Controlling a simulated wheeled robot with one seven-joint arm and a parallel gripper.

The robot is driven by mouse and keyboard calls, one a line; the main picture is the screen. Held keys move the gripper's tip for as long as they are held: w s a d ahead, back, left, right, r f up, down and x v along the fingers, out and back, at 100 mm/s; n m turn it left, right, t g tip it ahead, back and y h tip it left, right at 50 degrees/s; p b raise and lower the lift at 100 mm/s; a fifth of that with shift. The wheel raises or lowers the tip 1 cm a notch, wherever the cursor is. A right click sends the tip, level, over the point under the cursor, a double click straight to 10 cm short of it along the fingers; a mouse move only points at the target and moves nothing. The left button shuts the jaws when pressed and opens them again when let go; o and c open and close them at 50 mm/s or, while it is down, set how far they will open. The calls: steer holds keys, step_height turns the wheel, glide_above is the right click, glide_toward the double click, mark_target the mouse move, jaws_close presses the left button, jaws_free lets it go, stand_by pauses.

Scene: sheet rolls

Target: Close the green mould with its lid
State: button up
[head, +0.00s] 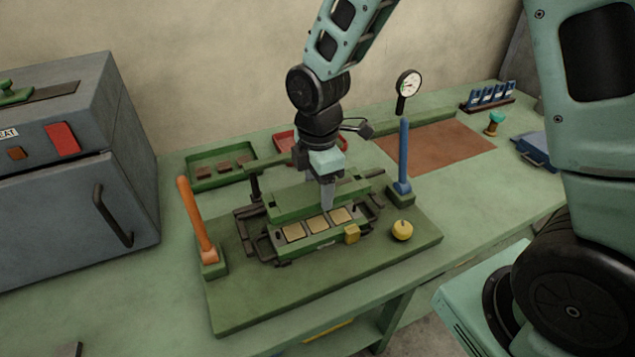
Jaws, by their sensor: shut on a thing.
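The green mould (318,238) lies on a green base board in the middle of the bench. Three square tan-filled cavities (317,225) show in a row on its open face. Its green lid (287,207) is at the back of the mould, behind the cavities and not over them. My gripper (327,205) points down at the lid from above and is shut on it. The fingers hide part of the lid, and the exact grip point is too small to make out. A small yellow block (352,234) sits at the mould's front right corner.
An orange lever (198,222) stands left of the mould, a blue lever (403,160) right of it. A yellow ball-like knob (402,230) is at front right. A grey oven (75,170) fills the left. The board's front (260,290) is clear.

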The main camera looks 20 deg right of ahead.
steer(key=b, duration=0.5)
glide_above(318, 224)
steer(key=shift+f, duration=2.5)
steer(key=shift+f+b, duration=0.5)
steer(key=shift+f, duration=1)
steer(key=o, duration=1.7)
steer(key=shift+c, duration=0.2)
step_height(318, 224, up, 17)
steer(key=p, duration=0.1)
steer(key=shift+r, duration=0.2)
